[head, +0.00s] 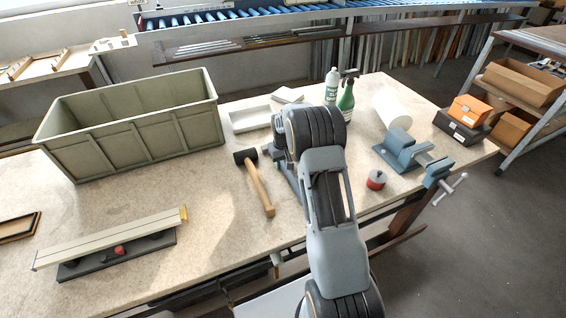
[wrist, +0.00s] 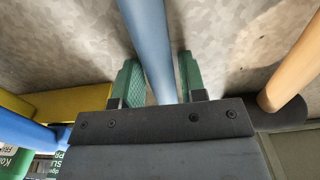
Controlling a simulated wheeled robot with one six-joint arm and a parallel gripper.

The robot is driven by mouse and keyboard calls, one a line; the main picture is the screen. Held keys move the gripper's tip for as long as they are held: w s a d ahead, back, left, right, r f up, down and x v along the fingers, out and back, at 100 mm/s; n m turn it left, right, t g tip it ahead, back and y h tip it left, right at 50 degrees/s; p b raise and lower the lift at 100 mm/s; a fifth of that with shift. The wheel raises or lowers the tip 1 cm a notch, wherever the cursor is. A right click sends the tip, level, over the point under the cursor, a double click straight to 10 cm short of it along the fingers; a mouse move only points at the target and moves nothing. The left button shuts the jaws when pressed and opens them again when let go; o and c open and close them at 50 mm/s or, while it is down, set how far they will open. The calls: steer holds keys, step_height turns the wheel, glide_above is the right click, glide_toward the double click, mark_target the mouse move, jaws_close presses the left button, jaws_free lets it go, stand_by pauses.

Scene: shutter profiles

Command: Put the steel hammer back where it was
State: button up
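My gripper (wrist: 166,80) points down at the bench. Its two green-padded fingers are apart, one on each side of a blue-grey shaft (wrist: 146,28), which looks like the steel hammer's handle. A narrow gap shows between the shaft and the right finger; the left finger is very close to it, and contact is unclear. The hammer's head is not visible in the wrist view. In the head view my arm hides most of the gripper and hammer. A wooden-handled mallet with a black head (head: 262,187) lies just to the left; its handle also shows in the wrist view (wrist: 294,62).
A green-grey crate (head: 130,128) stands at the back left. A spray bottle (head: 346,97), white roll (head: 393,110), red-topped tin (head: 376,180) and blue vise (head: 402,150) are to the right. A long profile (head: 112,236) lies at front left. Bare bench lies left of the mallet.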

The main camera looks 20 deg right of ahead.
mark_target(283, 162)
steer(key=shift+o, duration=1.2)
steer(key=shift+r, duration=0.1)
steer(key=s+a+r+t+b, duration=0.1)
steer(key=s+a+r, duration=0.15)
steer(key=r, duration=0.65)
steer(key=s+a+r, duration=0.1)
steer(key=s+r, duration=0.2)
steer(key=r, duration=0.6)
steer(key=s+a+t, duration=0.1)
steer(key=s+a, duration=0.2)
steer(key=s, duration=0.8)
steer(key=s+a+r+t, duration=0.1)
steer(key=s+a, duration=0.3)
steer(key=s, duration=0.7)
steer(key=shift+a+r+t, duration=0.2)
steer(key=shift+t, duration=0.4)
